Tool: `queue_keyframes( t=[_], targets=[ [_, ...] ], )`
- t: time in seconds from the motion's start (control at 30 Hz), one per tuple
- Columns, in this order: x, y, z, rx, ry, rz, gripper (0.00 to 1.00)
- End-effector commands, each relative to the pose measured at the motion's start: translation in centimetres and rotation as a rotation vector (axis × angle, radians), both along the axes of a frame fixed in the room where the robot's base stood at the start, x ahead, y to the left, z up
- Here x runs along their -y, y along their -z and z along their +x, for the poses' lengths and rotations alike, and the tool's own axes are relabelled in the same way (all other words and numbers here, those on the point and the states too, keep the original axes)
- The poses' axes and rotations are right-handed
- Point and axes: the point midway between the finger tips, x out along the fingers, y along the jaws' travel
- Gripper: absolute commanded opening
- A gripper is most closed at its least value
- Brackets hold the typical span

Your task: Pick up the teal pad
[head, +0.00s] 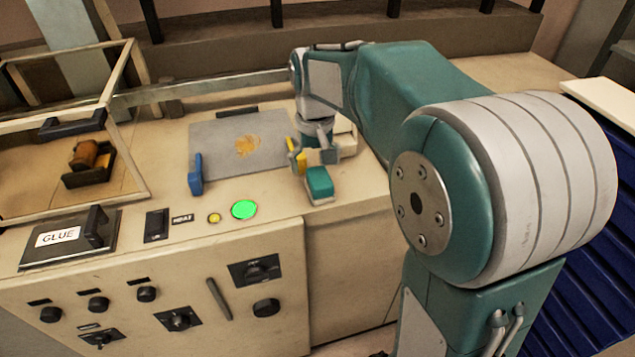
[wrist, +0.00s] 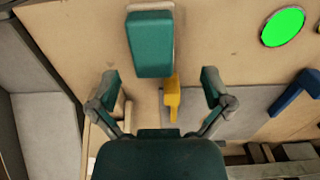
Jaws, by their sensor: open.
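The teal pad (head: 319,182) sits on a pale base on the beige worktop, near the front edge of the machine. In the wrist view the teal pad (wrist: 150,45) lies at the top centre, ahead of my fingers, with a pale rim showing around part of it. My gripper (head: 316,157) is just behind the pad in the head view. In the wrist view my gripper (wrist: 161,85) has its two fingers wide apart and nothing between them at the tips. The pad appears apart from both fingers.
A yellow piece (wrist: 172,97) lies just beyond the pad. A grey plate (head: 225,140) with an orange-brown patch, a blue handle (head: 195,174) and a lit green button (head: 244,209) are left of the pad. A glass-sided case (head: 137,165) stands farther left, near a GLUE-labelled box (head: 60,250).

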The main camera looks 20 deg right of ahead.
Motion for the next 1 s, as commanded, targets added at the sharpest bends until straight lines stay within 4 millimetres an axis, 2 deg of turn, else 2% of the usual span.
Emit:
queue_keyframes(
  t=[0.17,0.43,0.73,0.77,0.8,0.87,0.9,0.93,1.0],
  targets=[
    [0.2,1.4,0.0,-0.001,0.001,0.0,1.0],
    [0.5,5.4,0.0,-0.002,0.0,0.0,1.0],
    [0.5,5.9,0.0,0.001,0.0,0.0,1.0],
    [0.5,5.9,0.0,0.001,0.0,0.0,0.91],
    [0.5,5.9,0.0,0.001,0.0,0.0,0.73],
    [0.5,5.9,0.0,0.001,0.0,0.0,0.47],
    [0.5,5.9,0.0,0.001,0.0,0.0,0.29],
    [0.5,5.9,0.0,0.001,0.0,0.0,0.22],
    [0.5,5.9,0.0,0.001,0.0,0.0,0.22]
  ],
)
